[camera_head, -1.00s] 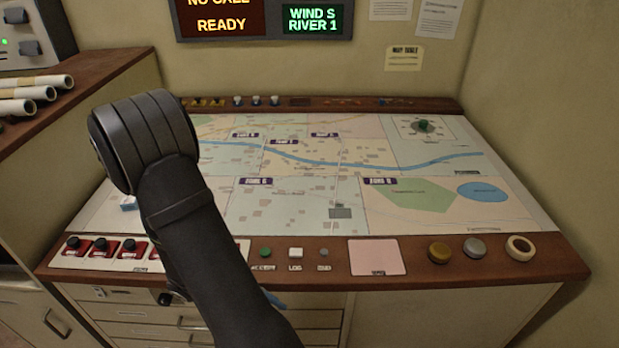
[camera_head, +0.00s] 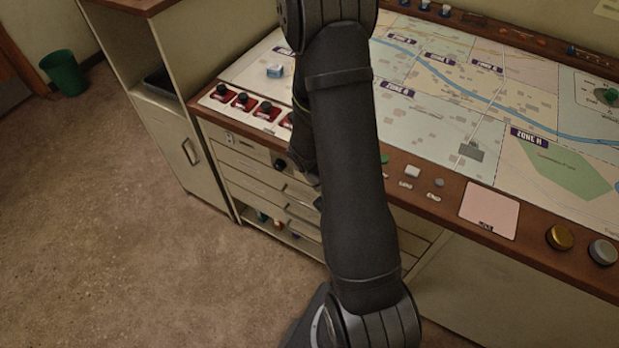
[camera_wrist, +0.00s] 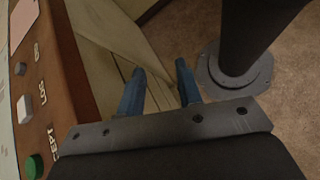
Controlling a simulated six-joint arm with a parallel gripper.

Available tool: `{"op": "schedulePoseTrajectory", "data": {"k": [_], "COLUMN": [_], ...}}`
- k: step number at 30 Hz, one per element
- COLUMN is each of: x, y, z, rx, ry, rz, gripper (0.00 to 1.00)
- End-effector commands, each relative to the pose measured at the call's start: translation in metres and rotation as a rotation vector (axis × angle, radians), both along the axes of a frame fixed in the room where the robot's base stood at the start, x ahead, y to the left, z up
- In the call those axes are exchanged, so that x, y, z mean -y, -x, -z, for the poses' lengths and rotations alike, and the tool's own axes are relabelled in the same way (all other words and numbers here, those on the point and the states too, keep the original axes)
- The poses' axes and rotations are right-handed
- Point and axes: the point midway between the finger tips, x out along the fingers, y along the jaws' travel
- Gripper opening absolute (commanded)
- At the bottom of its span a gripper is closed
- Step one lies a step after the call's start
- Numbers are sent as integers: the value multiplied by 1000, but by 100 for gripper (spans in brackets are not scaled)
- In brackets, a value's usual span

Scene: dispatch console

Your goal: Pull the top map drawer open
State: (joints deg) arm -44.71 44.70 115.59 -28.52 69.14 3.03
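The drawer stack sits under the left part of the console in the head view. The top map drawer (camera_head: 247,152) is its uppermost pale front and looks closed. A dark round shape shows near its right part, where my arm covers the rest. In the wrist view my gripper (camera_wrist: 160,68) has two blue fingers, apart, with nothing between them. They point toward pale panels below the console edge. I cannot tell whether they touch anything. In the head view my gripper is hidden behind my arm.
The console's wooden edge (camera_head: 455,212) runs above the drawers, with red-based switches (camera_head: 243,101) and buttons on it. A cabinet (camera_head: 175,150) stands to the left. A green bin (camera_head: 65,73) is farther left. The floor (camera_head: 120,230) before the drawers is clear.

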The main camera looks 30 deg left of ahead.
Motion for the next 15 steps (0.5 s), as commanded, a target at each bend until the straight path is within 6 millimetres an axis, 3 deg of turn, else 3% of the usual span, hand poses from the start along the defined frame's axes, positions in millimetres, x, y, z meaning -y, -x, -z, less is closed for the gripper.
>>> {"op": "schedulePoseTrajectory", "data": {"k": [8, 15], "x": [-85, -167], "y": [-8, 14], "z": [40, 82], "rx": [309, 657], "ry": [138, 135], "rz": [-207, -405], "gripper": [32, 32]}}
